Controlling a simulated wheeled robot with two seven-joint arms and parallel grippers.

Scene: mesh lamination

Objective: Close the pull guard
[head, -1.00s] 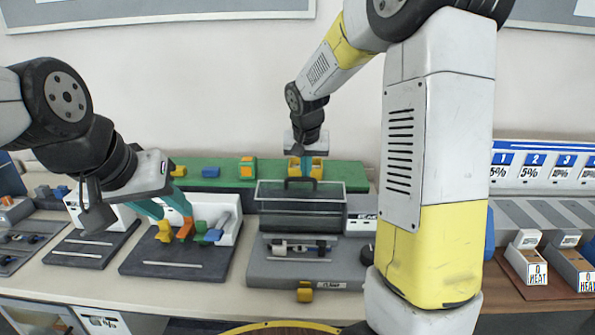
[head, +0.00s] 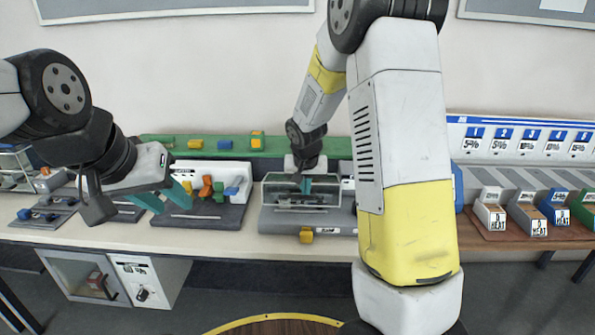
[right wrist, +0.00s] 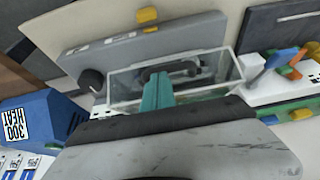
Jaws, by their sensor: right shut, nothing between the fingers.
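The clear pull guard (head: 331,196) sits over the bed of the grey laminating machine (head: 275,222) in the head view. It also shows as a see-through box in the right wrist view (right wrist: 122,86), with a dark handle (right wrist: 188,67) near the fingertips. My right gripper (head: 305,187) is shut and empty, its teal fingers pointing down at the guard; whether they touch it I cannot tell. The fingers also show in the right wrist view (right wrist: 156,88). My left gripper (head: 164,198) is open and empty, in front of the white holder, away from the guard.
A white holder (head: 240,172) with coloured pieces stands left of the machine. A yellow knob (head: 306,236) is at the machine's front. Small heat blocks (head: 490,217) stand at the right. A green strip (head: 225,147) with blocks runs along the back.

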